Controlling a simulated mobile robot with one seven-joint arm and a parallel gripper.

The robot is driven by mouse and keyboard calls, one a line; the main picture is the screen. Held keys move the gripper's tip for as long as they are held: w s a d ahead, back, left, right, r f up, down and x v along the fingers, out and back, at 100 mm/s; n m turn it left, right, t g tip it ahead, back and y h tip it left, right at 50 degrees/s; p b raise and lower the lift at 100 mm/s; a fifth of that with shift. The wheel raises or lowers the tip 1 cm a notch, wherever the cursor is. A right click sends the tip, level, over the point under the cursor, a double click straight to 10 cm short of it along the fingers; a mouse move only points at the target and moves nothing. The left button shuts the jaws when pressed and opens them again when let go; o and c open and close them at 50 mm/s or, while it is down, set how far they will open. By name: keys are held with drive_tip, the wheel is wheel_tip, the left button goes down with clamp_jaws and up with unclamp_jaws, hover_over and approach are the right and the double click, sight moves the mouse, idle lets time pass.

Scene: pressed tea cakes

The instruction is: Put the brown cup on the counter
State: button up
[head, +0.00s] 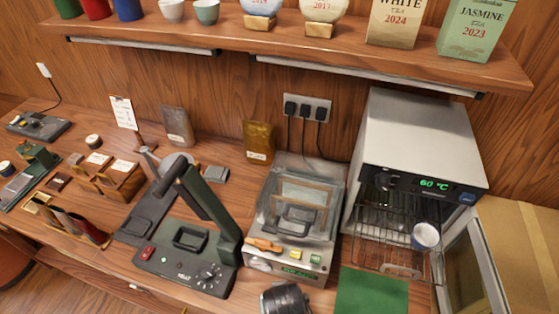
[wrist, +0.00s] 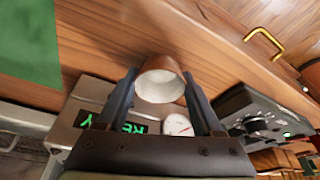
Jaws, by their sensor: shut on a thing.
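A brown cup (wrist: 167,64) with a pale inside is between the two fingers of my gripper (wrist: 160,79) in the wrist view. The fingers are shut on its sides, and its open mouth faces the wrist camera. The wooden counter (wrist: 104,52) shows behind the cup, near its front edge; I cannot tell the gap between cup and counter. The counter also shows in the head view (head: 222,196). The held cup is not visible in the head view. A dark part at the bottom edge there seems to be my arm.
A green mat (head: 371,292) lies on the counter at the right. Left of it is a machine with a green display (head: 292,272). A heat press (head: 190,262) stands further left. An open oven (head: 425,140) has a white-and-blue cup (head: 425,236) on its rack. A shelf runs above.

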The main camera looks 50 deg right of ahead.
drive_tip(key=shift+f, duration=0.2)
drive_tip(key=o, duration=1.4)
drive_tip(key=shift+c, duration=0.2)
drive_tip(key=v, duration=1.2)
drive_tip(key=shift+r, duration=0.15)
